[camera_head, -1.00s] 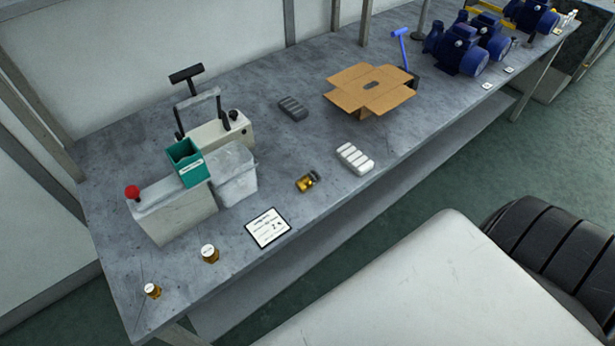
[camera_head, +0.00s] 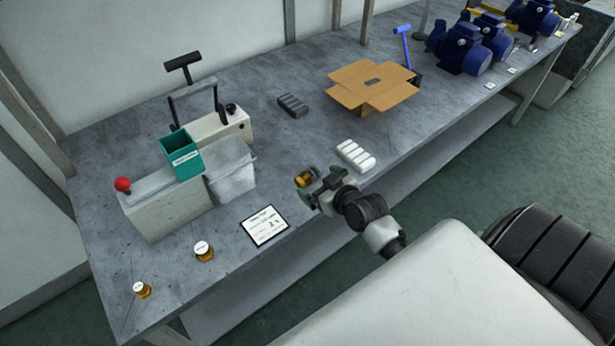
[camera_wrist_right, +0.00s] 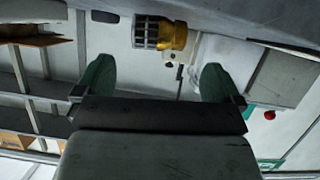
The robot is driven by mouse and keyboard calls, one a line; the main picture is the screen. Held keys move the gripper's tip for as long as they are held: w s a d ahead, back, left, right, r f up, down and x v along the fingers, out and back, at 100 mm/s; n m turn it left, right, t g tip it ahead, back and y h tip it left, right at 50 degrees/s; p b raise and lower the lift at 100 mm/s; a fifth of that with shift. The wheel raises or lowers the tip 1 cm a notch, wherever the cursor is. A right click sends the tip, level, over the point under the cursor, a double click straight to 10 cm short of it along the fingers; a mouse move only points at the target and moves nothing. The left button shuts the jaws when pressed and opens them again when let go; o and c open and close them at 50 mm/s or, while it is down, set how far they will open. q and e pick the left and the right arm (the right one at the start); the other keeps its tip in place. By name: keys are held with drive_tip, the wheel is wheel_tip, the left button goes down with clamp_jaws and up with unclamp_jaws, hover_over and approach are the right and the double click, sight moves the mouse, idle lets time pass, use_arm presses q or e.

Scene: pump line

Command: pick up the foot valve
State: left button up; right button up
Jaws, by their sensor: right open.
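The foot valve (camera_head: 304,178), brass-yellow with a dark strainer end, lies on the grey workbench near its front edge. My right gripper (camera_head: 321,185) is just to its right, with its green-tipped fingers apart and pointing toward it. In the right wrist view the foot valve (camera_wrist_right: 160,33) shows ahead of the open fingers (camera_wrist_right: 156,76), with its dark slotted cage to the left and brass body to the right. Nothing is between the fingers. My left gripper is not in view.
A white ribbed block (camera_head: 356,156) lies close behind my right gripper. A grey bin (camera_head: 230,172), a teal box (camera_head: 182,157) and an open cardboard box (camera_head: 350,92) stand farther back.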

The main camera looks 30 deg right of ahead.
sight(307, 173)
drive_tip(key=shift+x, duration=1.15)
drive_tip(key=x, duration=0.4)
drive_tip(key=shift+w+p, duration=0.25)
drive_tip(key=shift+p, duration=0.05)
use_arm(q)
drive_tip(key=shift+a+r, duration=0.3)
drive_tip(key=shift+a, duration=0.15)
use_arm(e)
drive_tip(key=shift+r, duration=0.1)
drive_tip(key=shift+s, duration=0.1)
drive_tip(key=c, duration=1.1)
drive_tip(key=shift+o, duration=0.2)
drive_tip(key=shift+d, duration=0.1)
drive_tip(key=shift+r, duration=0.15)
